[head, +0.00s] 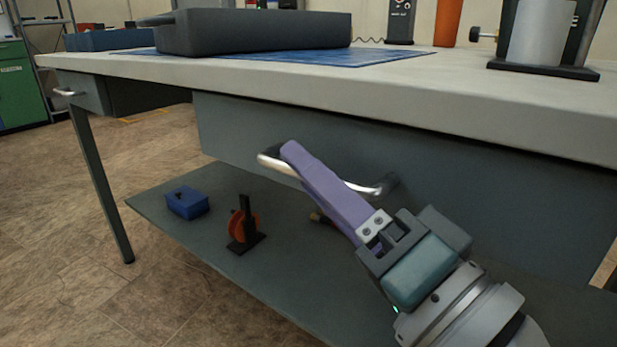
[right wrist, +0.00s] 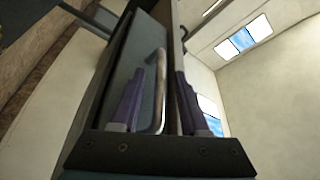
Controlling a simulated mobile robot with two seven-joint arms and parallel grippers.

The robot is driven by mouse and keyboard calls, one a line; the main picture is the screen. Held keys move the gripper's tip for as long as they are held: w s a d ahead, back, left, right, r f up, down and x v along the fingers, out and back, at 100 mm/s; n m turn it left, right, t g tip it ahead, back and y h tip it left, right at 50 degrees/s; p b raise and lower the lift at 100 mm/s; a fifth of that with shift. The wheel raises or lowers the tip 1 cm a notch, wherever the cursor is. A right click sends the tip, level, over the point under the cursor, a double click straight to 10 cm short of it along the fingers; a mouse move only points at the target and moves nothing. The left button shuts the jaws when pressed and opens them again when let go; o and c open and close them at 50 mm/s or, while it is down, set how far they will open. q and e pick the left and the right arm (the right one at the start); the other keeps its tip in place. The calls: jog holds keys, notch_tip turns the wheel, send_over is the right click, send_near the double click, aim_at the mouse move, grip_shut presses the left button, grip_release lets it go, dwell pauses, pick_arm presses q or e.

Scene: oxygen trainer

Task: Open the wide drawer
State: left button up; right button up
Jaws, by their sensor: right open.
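The wide drawer (head: 450,175) has a grey front below the light tabletop and looks shut. Its silver bar handle (head: 372,189) sticks out from the front. My right gripper (head: 292,152) reaches the handle from the lower right, with a purple finger lying across the bar in the head view. In the right wrist view, the handle (right wrist: 159,90) runs between the two purple fingers of the open right gripper (right wrist: 160,95). The fingers stand on either side of the bar, and I cannot tell whether either touches it. My left gripper is out of view.
A narrow drawer (head: 85,92) sits at the table's left end. The lower shelf (head: 285,270) holds a blue box (head: 187,203) and an orange reel on a black stand (head: 243,228). A dark grey case (head: 255,32) lies on the tabletop (head: 470,85). Floor is clear at left.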

jog(key=shift+w+a+r, duration=0.15)
jog(key=shift+w+a, duration=0.2)
jog(key=shift+w, duration=0.15)
jog(key=shift+c, duration=0.2)
grip_shut()
dwell(1.0)
